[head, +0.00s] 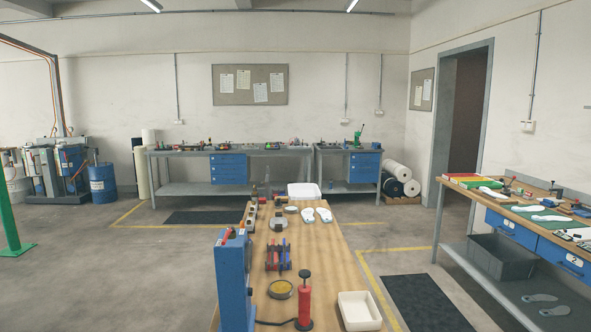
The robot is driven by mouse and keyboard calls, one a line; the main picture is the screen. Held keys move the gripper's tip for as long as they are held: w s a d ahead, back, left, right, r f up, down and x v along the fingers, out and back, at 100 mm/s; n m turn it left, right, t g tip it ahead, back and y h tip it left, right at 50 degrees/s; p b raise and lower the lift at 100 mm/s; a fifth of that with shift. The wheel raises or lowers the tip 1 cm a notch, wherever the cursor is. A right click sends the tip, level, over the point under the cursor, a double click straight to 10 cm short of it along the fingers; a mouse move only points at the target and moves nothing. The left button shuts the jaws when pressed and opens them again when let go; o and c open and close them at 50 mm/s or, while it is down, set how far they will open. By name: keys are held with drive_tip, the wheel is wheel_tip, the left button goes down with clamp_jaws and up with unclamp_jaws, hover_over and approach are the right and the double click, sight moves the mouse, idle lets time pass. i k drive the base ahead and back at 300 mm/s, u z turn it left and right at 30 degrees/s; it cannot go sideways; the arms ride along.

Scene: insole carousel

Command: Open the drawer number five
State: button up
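No drawer that I can read as number five shows in the head view. On the right workbench, two blue drawers sit under the top: a farther one (511,229) and a nearer one (562,254). The nearer one's white label seems to read 2; the farther label is too small to read. At the back wall, a stack of blue drawers (229,169) hangs under the long bench, and a blue drawer unit (364,167) hangs under the shorter bench. Their numbers cannot be read. All of these drawers look closed. My gripper is not in view.
A long wooden table (328,262) with tools, white insoles and a white tray (359,311) stands in front. A grey crate (501,257) sits on the right bench's lower shelf. Dark mats (427,302) and open floor lie between the table and benches.

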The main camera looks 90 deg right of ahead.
sight(356, 167)
drive_tip(key=z, duration=4.8)
drive_tip(key=i, duration=3.65)
drive_tip(key=u, duration=1.35)
